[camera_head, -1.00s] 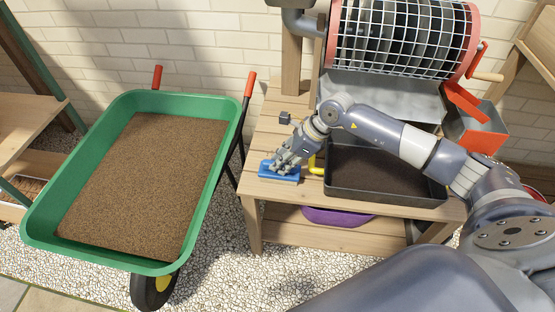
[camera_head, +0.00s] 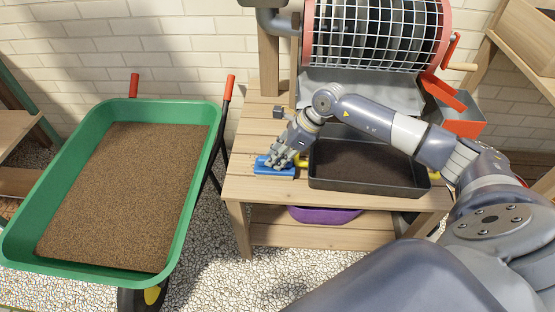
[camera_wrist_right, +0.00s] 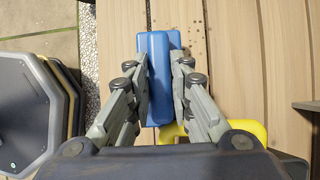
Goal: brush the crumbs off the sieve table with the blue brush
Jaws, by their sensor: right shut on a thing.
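The blue brush (camera_head: 268,168) is on the wooden sieve table (camera_head: 243,190), near the table's left end. My right gripper (camera_head: 289,160) is shut on the brush. In the right wrist view the brush (camera_wrist_right: 158,62) shows between the two fingers (camera_wrist_right: 160,85). A few small dark crumbs (camera_wrist_right: 197,42) lie on the table planks to the right of the brush in that view. I cannot tell whether the brush touches the planks. My left gripper is not in view.
A dark tray (camera_head: 360,187) of soil stands on the table right of the gripper. A yellow thing (camera_wrist_right: 248,128) lies close beside the gripper. The drum sieve (camera_head: 375,35) stands behind. A green wheelbarrow (camera_head: 187,215) with soil stands left, beyond a gap.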

